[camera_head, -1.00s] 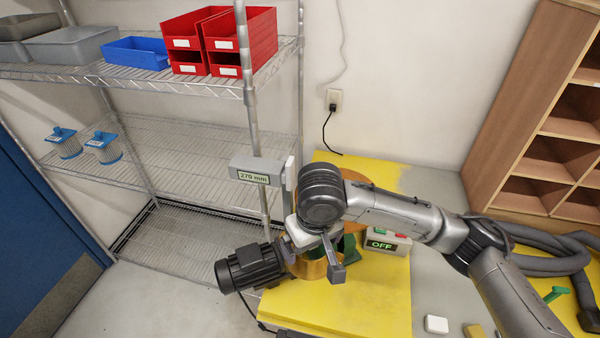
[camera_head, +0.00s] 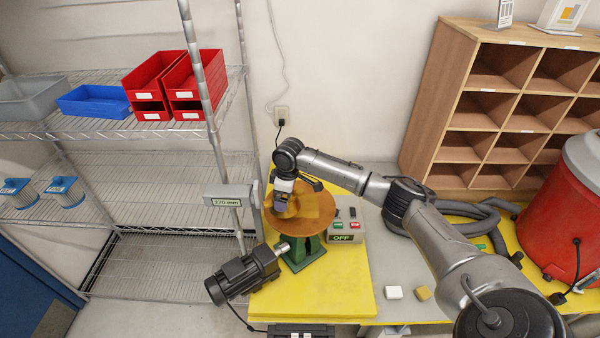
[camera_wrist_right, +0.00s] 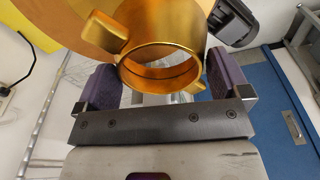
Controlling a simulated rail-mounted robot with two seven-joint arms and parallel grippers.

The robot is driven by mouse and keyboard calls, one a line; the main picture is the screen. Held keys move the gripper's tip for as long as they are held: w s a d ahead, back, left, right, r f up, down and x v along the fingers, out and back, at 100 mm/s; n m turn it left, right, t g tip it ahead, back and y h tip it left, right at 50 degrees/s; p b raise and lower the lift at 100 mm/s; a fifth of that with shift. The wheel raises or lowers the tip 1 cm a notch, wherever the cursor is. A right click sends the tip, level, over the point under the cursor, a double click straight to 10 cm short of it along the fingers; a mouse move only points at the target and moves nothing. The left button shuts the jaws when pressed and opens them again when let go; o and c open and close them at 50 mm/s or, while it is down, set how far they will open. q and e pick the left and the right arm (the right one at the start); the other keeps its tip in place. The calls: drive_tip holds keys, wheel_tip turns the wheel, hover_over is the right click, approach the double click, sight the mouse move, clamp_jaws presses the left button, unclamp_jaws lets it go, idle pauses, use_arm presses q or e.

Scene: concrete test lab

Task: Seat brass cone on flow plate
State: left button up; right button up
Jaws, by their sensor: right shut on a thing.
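My right gripper (camera_head: 283,200) is shut on the brass cone (camera_head: 312,205), a shiny gold piece at the back left of the flow plate. In the right wrist view the cone (camera_wrist_right: 165,48) shows a round open end and a side lug between the purple finger pads (camera_wrist_right: 165,85). The flow plate (camera_head: 312,229) is a round copper-brown disc on a green stand (camera_head: 300,257). The cone overlaps the plate in the head view; I cannot tell whether they touch. My left gripper is not in view.
A dark motor (camera_head: 242,274) sits left of the green stand. A control box reading OFF (camera_head: 346,231) stands right of the plate. A post-mounted display (camera_head: 230,196) is close on the left. The yellow table front (camera_head: 325,297) is clear. A red drum (camera_head: 565,225) stands far right.

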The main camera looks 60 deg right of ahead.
sight(300, 191)
drive_tip(key=shift+n, duration=0.4)
drive_tip(key=shift+s+d+f+b, duration=0.35)
drive_tip(key=shift+d+f+b, duration=0.2)
drive_tip(key=shift+d, duration=0.45)
drive_tip(key=shift+s+d+f+b, duration=0.4)
drive_tip(key=shift+d+f+b, duration=0.15)
drive_tip(key=shift+d, duration=0.5)
drive_tip(key=shift+s+d+f+b, duration=0.4)
drive_tip(key=shift+d+f, duration=0.2)
drive_tip(key=shift+d, duration=0.4)
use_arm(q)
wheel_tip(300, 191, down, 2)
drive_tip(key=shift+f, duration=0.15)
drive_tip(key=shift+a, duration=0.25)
use_arm(e)
drive_tip(key=shift+w, duration=0.1)
use_arm(q)
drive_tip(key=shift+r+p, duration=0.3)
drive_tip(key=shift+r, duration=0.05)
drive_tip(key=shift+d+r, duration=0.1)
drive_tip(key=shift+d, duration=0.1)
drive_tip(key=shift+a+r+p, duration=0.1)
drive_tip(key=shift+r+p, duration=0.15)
drive_tip(key=shift+p, duration=0.1)
use_arm(e)
drive_tip(key=shift+f, duration=0.25)
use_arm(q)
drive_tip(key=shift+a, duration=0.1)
use_arm(e)
drive_tip(key=shift+f, duration=0.1)
